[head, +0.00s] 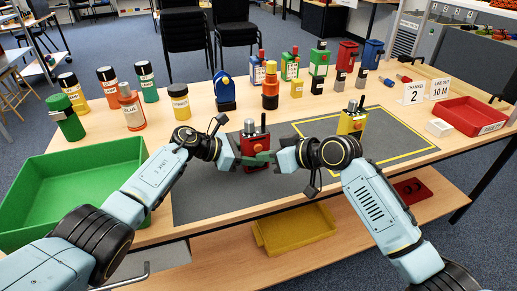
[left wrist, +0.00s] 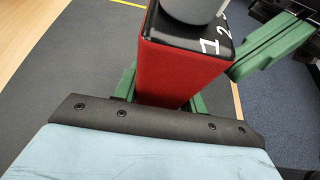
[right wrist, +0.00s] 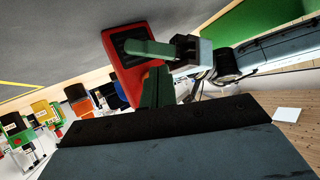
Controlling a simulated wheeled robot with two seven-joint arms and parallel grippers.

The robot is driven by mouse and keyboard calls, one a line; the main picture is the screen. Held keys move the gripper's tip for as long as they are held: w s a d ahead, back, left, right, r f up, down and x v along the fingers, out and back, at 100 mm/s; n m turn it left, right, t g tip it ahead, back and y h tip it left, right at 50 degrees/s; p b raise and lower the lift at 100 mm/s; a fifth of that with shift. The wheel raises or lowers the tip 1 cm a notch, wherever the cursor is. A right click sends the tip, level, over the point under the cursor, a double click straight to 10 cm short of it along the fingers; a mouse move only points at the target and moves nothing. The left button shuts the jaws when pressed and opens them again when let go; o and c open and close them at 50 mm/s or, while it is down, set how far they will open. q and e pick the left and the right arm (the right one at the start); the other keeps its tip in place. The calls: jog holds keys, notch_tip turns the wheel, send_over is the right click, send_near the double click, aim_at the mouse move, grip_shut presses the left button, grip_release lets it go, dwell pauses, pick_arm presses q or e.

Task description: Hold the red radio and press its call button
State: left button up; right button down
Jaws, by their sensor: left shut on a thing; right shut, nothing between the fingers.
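The red radio (head: 252,130) is upright above the dark grey mat, in front of me. My left gripper (head: 243,158) is shut on it from the left. In the left wrist view the radio (left wrist: 172,75) shows its red side, its black top with white numerals and a grey knob. My right gripper (head: 273,156) is shut and empty, its green fingers close to the radio's side. In the right wrist view the radio (right wrist: 122,72) shows a dark panel, with a green left finger lying across it. I cannot tell whether the right fingertips touch the radio.
A yellow radio (head: 351,124) stands on the mat (head: 205,203) at the right. Several bottles and radios line the table's back. A green bin (head: 50,173) is at the left, a red tray (head: 468,113) and number cards (head: 414,92) at the right. A yellow tray (head: 297,231) lies below.

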jog(key=shift+w, duration=0.1)
jog(key=shift+w+a, duration=0.15)
jog(key=shift+w, duration=0.1)
jog(key=shift+w+a, duration=0.15)
jog(key=shift+w, duration=0.25)
dwell(0.6)
dwell(0.3)
jog(key=shift+s+d, duration=0.25)
jog(key=shift+s, duration=0.55)
jog(key=shift+s+d, duration=0.25)
jog(key=shift+s, duration=0.55)
jog(key=shift+s+d, duration=0.3)
jog(key=shift+s, duration=0.5)
jog(key=shift+s+d, duration=0.25)
jog(key=shift+s, duration=0.55)
